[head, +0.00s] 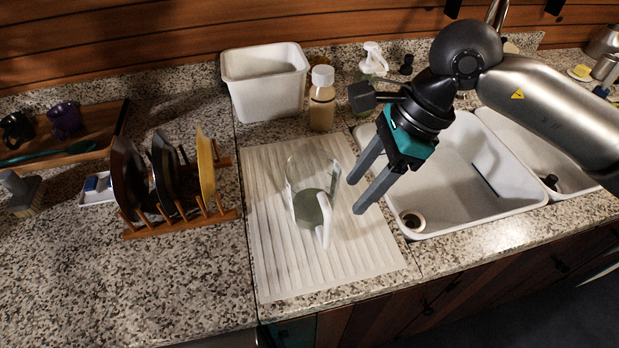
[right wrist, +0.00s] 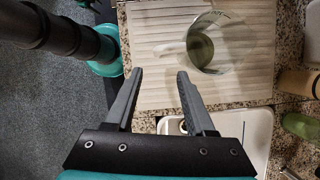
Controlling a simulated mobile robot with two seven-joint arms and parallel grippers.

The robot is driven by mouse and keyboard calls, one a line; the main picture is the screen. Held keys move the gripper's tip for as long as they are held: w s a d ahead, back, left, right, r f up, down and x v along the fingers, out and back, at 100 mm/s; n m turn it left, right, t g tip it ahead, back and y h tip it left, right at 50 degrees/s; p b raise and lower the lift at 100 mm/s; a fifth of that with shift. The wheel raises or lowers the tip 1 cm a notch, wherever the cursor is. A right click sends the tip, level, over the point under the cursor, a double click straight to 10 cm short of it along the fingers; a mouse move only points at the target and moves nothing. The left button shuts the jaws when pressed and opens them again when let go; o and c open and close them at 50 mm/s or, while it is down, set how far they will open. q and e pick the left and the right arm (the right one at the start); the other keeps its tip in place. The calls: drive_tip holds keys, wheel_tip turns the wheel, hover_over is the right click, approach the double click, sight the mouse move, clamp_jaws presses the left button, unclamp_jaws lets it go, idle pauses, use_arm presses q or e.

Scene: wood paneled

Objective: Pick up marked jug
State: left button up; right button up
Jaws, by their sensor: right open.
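A clear glass jug (head: 306,207) with a pale handle stands on the white ribbed draining mat (head: 270,270) in the head view. Its handle points toward the front of the counter. In the right wrist view the jug (right wrist: 222,42) is beyond the fingertips, its handle toward the left. My left gripper does not show in the head view.
A double white sink (head: 470,190) lies under my right arm. A dish rack (head: 180,222) with plates stands left of the mat. A white tub (head: 264,84), a lidded bottle (head: 322,105) and a soap dispenser (head: 371,65) stand behind it. The front left counter is clear.

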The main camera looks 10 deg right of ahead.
sight(332, 225)
drive_tip(key=x, duration=1)
drive_tip(key=shift+s+a, duration=0.15)
drive_tip(key=shift+s, duration=0.15)
drive_tip(key=shift+x, duration=2.35)
drive_tip(key=c, duration=0.8)
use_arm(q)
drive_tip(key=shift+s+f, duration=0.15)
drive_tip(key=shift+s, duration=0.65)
use_arm(e)
clamp_jaws()
